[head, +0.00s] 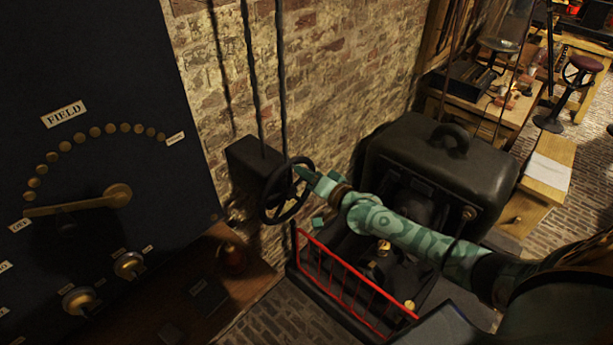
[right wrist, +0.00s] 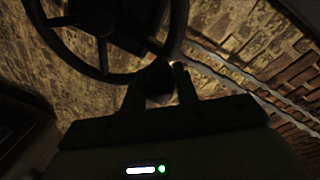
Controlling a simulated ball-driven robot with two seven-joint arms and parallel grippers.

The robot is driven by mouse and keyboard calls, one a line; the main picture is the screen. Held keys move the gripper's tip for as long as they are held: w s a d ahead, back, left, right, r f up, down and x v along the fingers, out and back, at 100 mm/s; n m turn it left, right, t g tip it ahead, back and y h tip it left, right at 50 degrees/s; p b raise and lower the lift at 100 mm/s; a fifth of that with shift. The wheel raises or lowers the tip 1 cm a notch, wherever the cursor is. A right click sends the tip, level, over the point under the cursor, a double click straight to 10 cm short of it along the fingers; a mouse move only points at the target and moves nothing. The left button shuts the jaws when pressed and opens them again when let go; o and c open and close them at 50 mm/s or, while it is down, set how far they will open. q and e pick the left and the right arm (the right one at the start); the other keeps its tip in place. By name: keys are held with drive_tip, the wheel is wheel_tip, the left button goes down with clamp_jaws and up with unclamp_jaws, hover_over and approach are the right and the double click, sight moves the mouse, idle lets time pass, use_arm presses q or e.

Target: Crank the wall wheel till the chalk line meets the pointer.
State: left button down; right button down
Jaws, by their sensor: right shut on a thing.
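The wall wheel (head: 266,204) is a dark spoked handwheel on a black box (head: 250,167) fixed to the brick wall. My right gripper (head: 303,173) reaches it from the right, at the upper right of its rim. In the right wrist view the wheel (right wrist: 95,73) fills the upper left. The two fingers (right wrist: 160,85) are shut on a dark part at the wheel's edge; whether it is the rim or a crank knob is too dark to tell. I cannot make out a chalk line or a pointer. My left gripper is not in view.
A dark FIELD panel (head: 95,60) with a brass-knobbed lever stands at left. Below the wheel is a red rail (head: 345,280), beside a big black machine (head: 440,165). Two pipes (head: 281,80) rise above the box. A wooden bench (head: 550,165) stands at right.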

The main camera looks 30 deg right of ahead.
drive_tip(key=shift+d, duration=0.15)
drive_tip(key=c, duration=1.4)
unclamp_jaws()
drive_tip(key=o, duration=0.3)
drive_tip(key=shift+d, duration=0.1)
drive_tip(key=shift+s, duration=0.2)
drive_tip(key=v, duration=1.6)
drive_tip(key=shift+w+p, duration=0.1)
drive_tip(key=shift+p, duration=0.2)
